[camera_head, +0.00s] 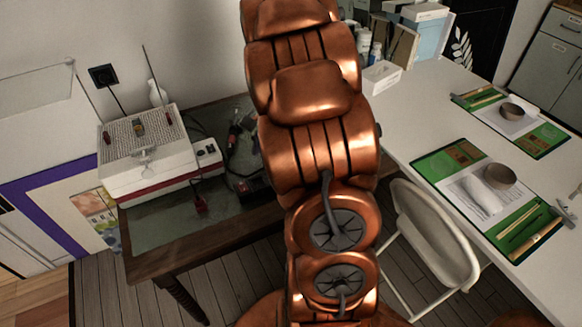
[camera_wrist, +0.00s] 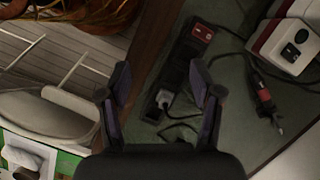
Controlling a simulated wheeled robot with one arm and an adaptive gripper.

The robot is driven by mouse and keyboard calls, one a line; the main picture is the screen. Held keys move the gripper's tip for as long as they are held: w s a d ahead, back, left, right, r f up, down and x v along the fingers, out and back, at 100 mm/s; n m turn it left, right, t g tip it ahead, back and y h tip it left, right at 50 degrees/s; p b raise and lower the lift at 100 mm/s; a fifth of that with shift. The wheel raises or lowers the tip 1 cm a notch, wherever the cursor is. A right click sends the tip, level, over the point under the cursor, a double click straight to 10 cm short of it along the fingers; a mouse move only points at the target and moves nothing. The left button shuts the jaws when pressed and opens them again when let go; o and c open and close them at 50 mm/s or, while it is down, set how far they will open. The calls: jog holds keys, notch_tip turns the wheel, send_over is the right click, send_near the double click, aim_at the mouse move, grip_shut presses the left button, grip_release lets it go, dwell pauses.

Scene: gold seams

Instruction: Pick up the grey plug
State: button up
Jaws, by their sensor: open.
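A grey plug (camera_wrist: 164,99) sits in a black power strip (camera_wrist: 186,62) in the wrist view, with a dark cable running from it. The strip has a red switch at its far end and lies on the dark green top of a wooden-edged table. My gripper (camera_wrist: 159,72) is open and empty. Its two dark fingers frame the plug and the near part of the strip from above, apart from the plug. In the head view my copper arm covers the middle, and I cannot make out the gripper or the plug there.
A white device (camera_head: 147,152) stands on the table's left part. A red-and-black handled tool (camera_wrist: 263,95) lies right of the strip, with loose cables around. A white chair (camera_head: 432,235) stands between this table and a white table (camera_head: 405,112) bearing green mats.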

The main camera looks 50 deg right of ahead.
jog(key=d+f+m, duration=0.2)
jog(key=d, duration=0.2)
jog(key=w+d+f+m+t, duration=0.1)
jog(key=d+f, duration=0.2)
jog(key=d, duration=0.2)
jog(key=d+f+m+y, duration=0.1)
jog(key=d+f+m, duration=0.1)
jog(key=d, duration=0.2)
jog(key=shift+w+d+f+m+t+p, duration=0.3)
jog(key=shift+w+f+t+p, duration=0.05)
jog(key=shift+f+t+p, duration=0.05)
jog(key=shift+p+x, duration=1.25)
jog(key=shift+x, duration=2.25)
jog(key=shift+a, duration=0.1)
grip_shut()
jog(key=shift+r, duration=0.1)
